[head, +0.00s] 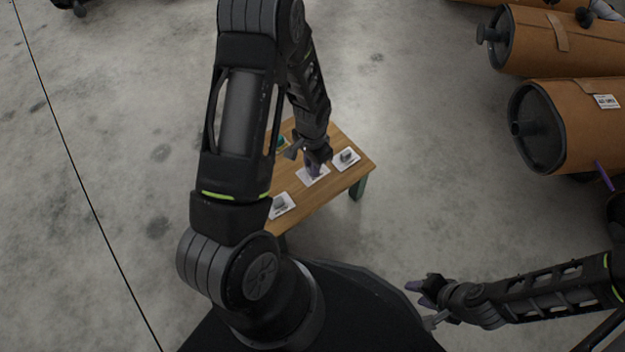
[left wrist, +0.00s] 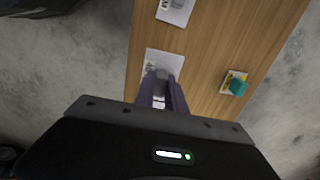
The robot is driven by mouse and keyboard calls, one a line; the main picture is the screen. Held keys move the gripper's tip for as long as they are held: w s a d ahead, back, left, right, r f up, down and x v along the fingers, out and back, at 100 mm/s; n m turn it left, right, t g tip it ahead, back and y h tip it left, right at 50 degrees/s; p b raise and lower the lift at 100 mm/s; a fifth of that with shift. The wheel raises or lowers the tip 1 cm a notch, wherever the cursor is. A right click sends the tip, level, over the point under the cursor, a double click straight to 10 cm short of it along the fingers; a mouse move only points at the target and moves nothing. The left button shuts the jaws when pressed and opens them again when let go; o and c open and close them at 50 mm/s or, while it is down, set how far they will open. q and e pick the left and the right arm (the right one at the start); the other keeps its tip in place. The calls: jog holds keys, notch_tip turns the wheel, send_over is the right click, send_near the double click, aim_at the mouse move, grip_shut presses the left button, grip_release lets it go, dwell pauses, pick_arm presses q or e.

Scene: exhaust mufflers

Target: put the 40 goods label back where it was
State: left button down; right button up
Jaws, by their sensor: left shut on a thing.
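My left gripper (head: 314,172) points down at the middle white card (head: 322,177) on the small wooden table (head: 345,138). In the left wrist view its purple fingers (left wrist: 160,92) are shut on a small grey and white piece (left wrist: 158,102), over the near part of that card (left wrist: 166,60). I cannot read any print on the piece, so I cannot tell whether it is the 40 goods label. I cannot tell whether it touches the card. My right gripper (head: 422,294) is open and empty, away from the table at lower right.
Other white cards with grey pieces lie at the table's right (head: 345,159) and near end (head: 281,206). A teal piece (left wrist: 237,87) sits on a small yellowish card. Large brown mufflers (head: 575,125) lie at upper right, one bearing a white tag (head: 606,101). Bare floor surrounds the table.

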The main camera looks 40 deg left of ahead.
aim_at(312, 178)
pick_arm(q)
jog(key=shift+f, duration=1.45)
jog(key=shift+b, duration=0.3)
jog(key=shift+f+b, duration=0.7)
jog(key=shift+f, duration=1.15)
jog(key=shift+f, duration=0.15)
jog(key=c, duration=1.4)
grip_release()
